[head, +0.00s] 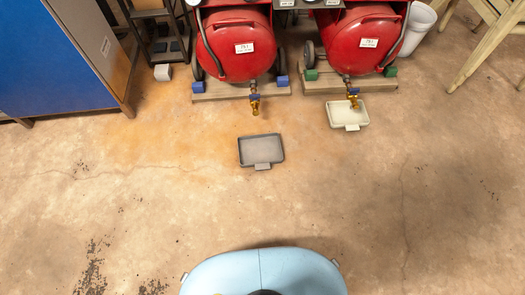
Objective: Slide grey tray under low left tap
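The grey tray (246,151) lies flat on the floor, in front of the left red tank (228,50), with its tab toward me. Neither of my grippers shows in the head view.
A pale tray (335,119) sits under the right tap (353,101) of the right red tank (360,45). A blue cabinet (60,50) stands at the left, a white bin (417,28) and wooden legs (482,50) at the right. Floor around the grey tray is clear.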

